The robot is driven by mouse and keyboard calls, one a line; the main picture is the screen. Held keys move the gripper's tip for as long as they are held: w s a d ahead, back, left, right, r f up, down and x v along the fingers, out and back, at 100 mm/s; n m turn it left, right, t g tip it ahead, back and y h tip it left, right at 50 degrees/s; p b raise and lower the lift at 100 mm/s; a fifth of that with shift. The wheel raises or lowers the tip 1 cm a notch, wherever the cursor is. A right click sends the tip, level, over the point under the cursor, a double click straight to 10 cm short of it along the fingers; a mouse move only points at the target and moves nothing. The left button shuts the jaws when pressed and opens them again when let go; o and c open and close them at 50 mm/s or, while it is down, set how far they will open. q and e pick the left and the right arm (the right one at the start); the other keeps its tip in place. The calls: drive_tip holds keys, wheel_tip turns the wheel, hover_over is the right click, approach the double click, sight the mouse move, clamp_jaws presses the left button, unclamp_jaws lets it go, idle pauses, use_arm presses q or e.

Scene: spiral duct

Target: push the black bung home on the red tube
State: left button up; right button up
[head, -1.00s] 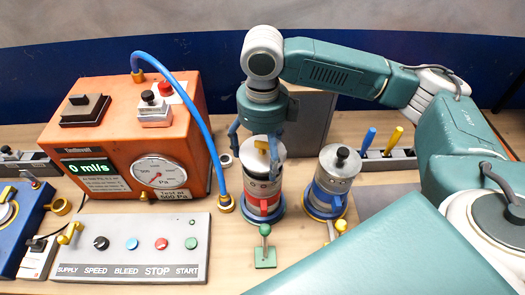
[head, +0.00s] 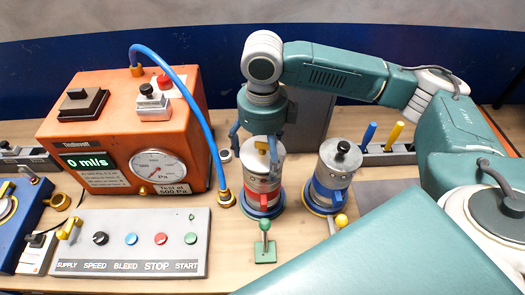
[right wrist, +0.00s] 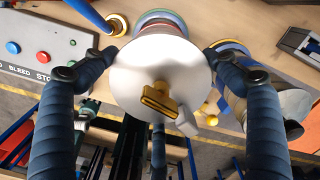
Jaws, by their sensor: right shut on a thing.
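The red tube (head: 261,200) stands upright on a blue round base, with a red band around its side. A wide pale silver top piece with a yellow handle (right wrist: 158,100) sits over it. My right gripper (right wrist: 162,62) comes from above with a finger on each side of this piece, shut on it. In the head view the gripper (head: 262,140) hangs directly over the tube. No black bung shows on the red tube; a black knob (head: 343,147) tops the blue-banded tube (head: 332,180) to its right. The seam under the silver piece is hard to see. My left gripper is out of view.
An orange instrument box (head: 120,135) with a dial stands at left, its blue hose (head: 203,105) curving down near the red tube. A grey button panel (head: 135,243) lies in front. A green stand with a ball (head: 265,245) stands close before the tube.

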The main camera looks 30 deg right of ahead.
drive_tip(key=shift+f, duration=0.8)
drive_tip(key=o, duration=1.3)
wheel_tip(320, 180, up, 12)
drive_tip(key=shift+r, duration=0.1)
